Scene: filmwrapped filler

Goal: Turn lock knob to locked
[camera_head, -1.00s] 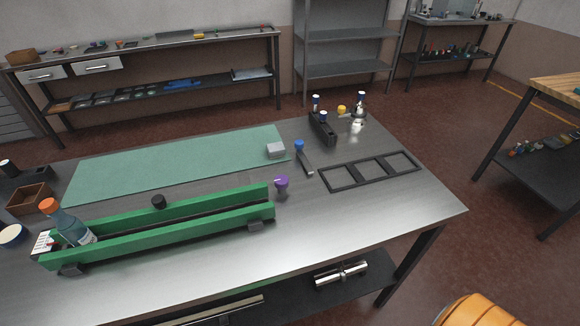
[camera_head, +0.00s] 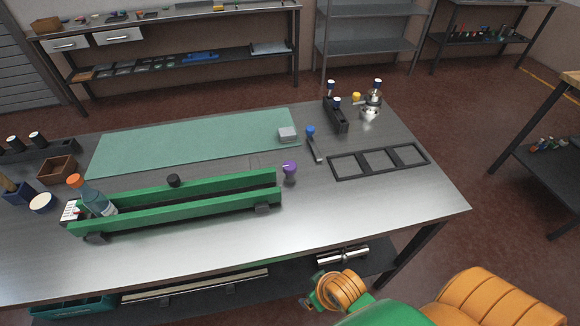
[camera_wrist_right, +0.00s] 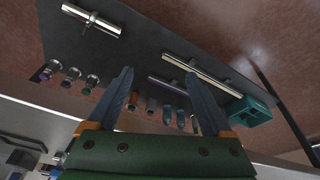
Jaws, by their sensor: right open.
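Several knobs stand on the metal workbench (camera_head: 400,209); I cannot tell for sure which is the lock knob. A black knob (camera_head: 174,180) sits at the back rail of the green channel fixture (camera_head: 180,217). A purple knob (camera_head: 289,168) stands just off the fixture's right end. A blue-topped handle (camera_head: 311,132) lies farther back. My right gripper (camera_wrist_right: 158,76) is open in the right wrist view, fingers apart with nothing between them, with the under-bench shelf beyond. My right arm shows at lower right of the head view, its fingers hidden. My left gripper is out of view.
A bottle with an orange cap (camera_head: 89,196) leans in the fixture's left end. A black three-window frame (camera_head: 379,162) lies at the right. A green mat (camera_head: 195,143) covers the back. The lower shelf (camera_head: 374,262) holds a metal cylinder (camera_head: 343,256). The bench's front right is clear.

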